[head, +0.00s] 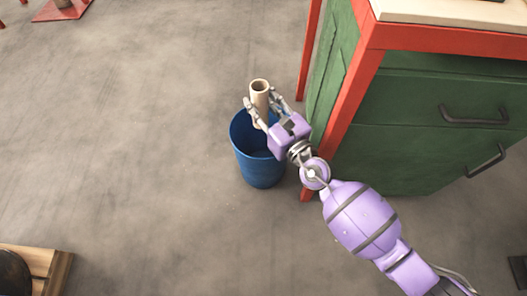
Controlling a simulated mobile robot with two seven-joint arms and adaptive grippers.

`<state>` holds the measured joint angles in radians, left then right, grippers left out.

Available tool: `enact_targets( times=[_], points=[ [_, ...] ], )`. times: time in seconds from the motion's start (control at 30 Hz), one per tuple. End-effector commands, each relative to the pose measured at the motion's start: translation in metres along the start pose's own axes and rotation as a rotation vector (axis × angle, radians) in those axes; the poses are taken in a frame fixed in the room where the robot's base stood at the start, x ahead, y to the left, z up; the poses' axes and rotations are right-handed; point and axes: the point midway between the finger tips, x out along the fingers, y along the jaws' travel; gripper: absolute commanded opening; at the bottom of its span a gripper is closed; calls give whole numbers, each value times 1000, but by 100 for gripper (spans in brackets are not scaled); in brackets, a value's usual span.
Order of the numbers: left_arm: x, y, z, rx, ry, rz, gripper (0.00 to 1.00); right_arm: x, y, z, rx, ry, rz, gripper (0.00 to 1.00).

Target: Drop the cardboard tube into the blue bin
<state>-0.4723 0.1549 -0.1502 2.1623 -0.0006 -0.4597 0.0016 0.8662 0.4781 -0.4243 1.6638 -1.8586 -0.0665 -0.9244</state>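The cardboard tube (260,98) is a tan, hollow cylinder, held nearly upright in the head view. My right gripper (261,101) comes in from the lower right, with its fingers on both sides of the tube, shut on it. The blue bin (262,172) stands on the floor below, its open mouth partly hidden by the gripper and tube. The tube overlaps the bin's far rim in the picture; its exact height above the bin cannot be told. My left gripper is not in view.
A green cabinet (430,130) with a red frame and dark handles stands close to the bin on the right. A wooden pallet (48,270) lies at the bottom left. A red plate (62,10) is at the top left. The grey floor left of the bin is clear.

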Motion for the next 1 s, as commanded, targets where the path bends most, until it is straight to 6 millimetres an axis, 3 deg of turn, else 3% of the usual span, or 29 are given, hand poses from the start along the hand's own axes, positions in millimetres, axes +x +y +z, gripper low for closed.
enact_targets(
  times=[0.13, 0.47, 1.0],
  points=[
    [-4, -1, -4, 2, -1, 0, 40, -4, -14, -17, 3, -2, -66, 6],
    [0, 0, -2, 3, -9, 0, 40, -5, -24, -19, 2, -2, -104, 6],
    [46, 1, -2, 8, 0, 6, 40, -4, -24, -71, 2, -1, -102, 6]
  ],
)
